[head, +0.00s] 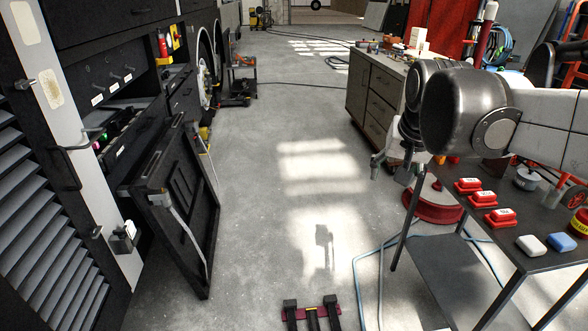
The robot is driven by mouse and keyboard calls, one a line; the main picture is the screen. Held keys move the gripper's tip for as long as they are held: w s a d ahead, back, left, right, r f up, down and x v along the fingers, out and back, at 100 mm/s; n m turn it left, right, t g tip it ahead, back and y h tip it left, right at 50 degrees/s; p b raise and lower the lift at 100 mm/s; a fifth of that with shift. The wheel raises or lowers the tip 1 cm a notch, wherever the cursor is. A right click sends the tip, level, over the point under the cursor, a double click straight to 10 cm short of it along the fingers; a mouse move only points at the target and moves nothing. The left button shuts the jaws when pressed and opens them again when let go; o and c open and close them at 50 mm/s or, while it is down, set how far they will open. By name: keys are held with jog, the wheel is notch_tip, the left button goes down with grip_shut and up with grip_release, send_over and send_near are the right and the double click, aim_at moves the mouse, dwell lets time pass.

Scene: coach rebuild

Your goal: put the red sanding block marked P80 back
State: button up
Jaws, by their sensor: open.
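Three red sanding blocks with white labels lie in a slanting row on the dark table at the right: a far one (468,185), a middle one (484,198) and a near one (500,217). Their labels are too small to read, so I cannot tell which is P80. My gripper (391,172) hangs pointing down from my arm, left of the table's far end. It is open, and I see nothing held in it. It is apart from the blocks.
The dark table (505,258) also holds a white block (532,245), a blue block (562,242) and a yellow-and-red tin (580,222). A drawer cabinet (372,100) stands behind. A dark panel (180,215) leans at the left. The middle floor is clear.

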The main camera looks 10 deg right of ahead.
jog(key=s+a+f+n+t+y, duration=0.1)
jog(key=s+a+f+n, duration=0.4)
jog(key=s+a, duration=0.6)
notch_tip(320, 180, down, 2)
jog(key=shift+s+a+f+t, duration=0.15)
jog(key=shift+s+a+t, duration=0.2)
jog(key=shift+s+t, duration=0.25)
jog(key=shift+w, duration=0.1)
